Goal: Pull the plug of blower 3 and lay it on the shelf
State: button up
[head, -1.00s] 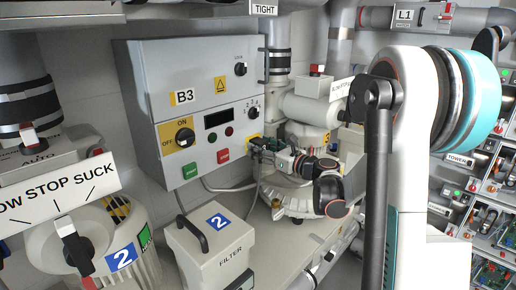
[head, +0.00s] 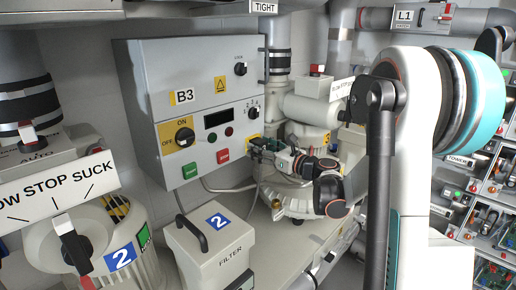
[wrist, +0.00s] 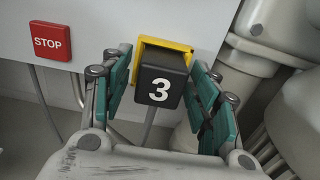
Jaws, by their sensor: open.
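The plug of blower 3 is a black block marked with a white 3; in the wrist view the plug (wrist: 160,84) sits in a yellow-framed socket (wrist: 178,50) at the lower edge of the grey panel. A grey cable hangs below it. My gripper (wrist: 160,98) is open, its green finger pads on either side of the plug, with a visible gap at least on the left. In the head view my gripper (head: 262,146) is at the lower right corner of the B3 control box (head: 185,100); the plug is mostly hidden there.
A red STOP button (wrist: 48,41) is left of the socket. Pale blower pipework (wrist: 260,50) stands close on the right. In the head view a filter box (head: 215,250) marked 2 and blower 2 (head: 110,240) stand in front on the shelf (head: 285,245), which has bare room beside the filter box.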

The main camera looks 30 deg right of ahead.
jog(key=shift+c, duration=0.2)
jog(key=c, duration=1.2)
jog(key=shift+c, duration=0.2)
jog(key=b+v, duration=0.1)
jog(key=v, duration=0.5)
jog(key=shift+s, duration=0.2)
jog(key=b+v, duration=0.2)
jog(key=v, duration=1.4)
dwell(1.3)
jog(key=shift+w+r, duration=0.1)
jog(key=shift+r, duration=0.05)
